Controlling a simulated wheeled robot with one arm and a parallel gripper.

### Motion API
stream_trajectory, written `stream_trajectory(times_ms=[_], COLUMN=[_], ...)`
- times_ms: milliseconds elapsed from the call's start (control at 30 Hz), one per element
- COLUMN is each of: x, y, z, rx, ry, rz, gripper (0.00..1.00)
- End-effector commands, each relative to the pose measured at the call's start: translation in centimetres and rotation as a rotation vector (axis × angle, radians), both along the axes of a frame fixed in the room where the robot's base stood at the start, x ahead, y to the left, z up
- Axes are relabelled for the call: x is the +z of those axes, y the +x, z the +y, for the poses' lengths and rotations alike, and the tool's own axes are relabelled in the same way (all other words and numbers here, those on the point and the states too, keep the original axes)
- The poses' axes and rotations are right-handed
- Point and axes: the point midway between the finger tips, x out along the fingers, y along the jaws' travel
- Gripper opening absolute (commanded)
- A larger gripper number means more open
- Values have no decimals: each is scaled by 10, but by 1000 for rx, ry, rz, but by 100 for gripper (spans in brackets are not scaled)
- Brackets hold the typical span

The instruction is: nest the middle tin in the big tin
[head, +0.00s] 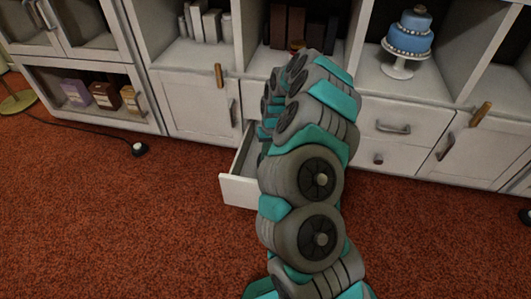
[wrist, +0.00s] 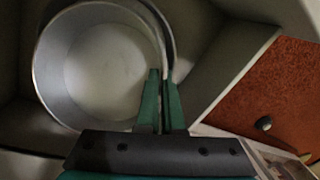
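In the wrist view a round, pale grey metal tin (wrist: 105,70), taken as the middle tin, is seen from above with its mouth up. A second, darker curved rim, possibly the big tin (wrist: 172,32), shows close along its right side. I cannot tell whether the first tin is fully seated inside it. My gripper (wrist: 161,75) has its green fingers close together at the near right part of the rims, with a tin wall between them. In the head view my arm hides the gripper and the tins.
The tins are within the open white drawer (head: 239,190), whose side wall (wrist: 232,75) is right of my fingers. Red carpet (head: 120,220) lies below. A blue cake on a stand (head: 402,68) is on the cabinet shelf at right. A dark cable crosses the floor at left.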

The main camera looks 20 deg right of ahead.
Motion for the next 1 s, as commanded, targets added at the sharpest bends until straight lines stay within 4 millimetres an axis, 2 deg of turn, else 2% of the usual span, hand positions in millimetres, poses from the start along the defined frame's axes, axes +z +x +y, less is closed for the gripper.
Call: stream_trajectory(times_ms=[67, 100, 400, 1000], x=[0, 0, 1, 2], y=[0, 0, 0, 0], z=[0, 0, 0, 0], rx=[0, 0, 0, 0], ry=[0, 0, 0, 0], rz=[0, -1, -1, -1], gripper=[0, 7, 39, 39])
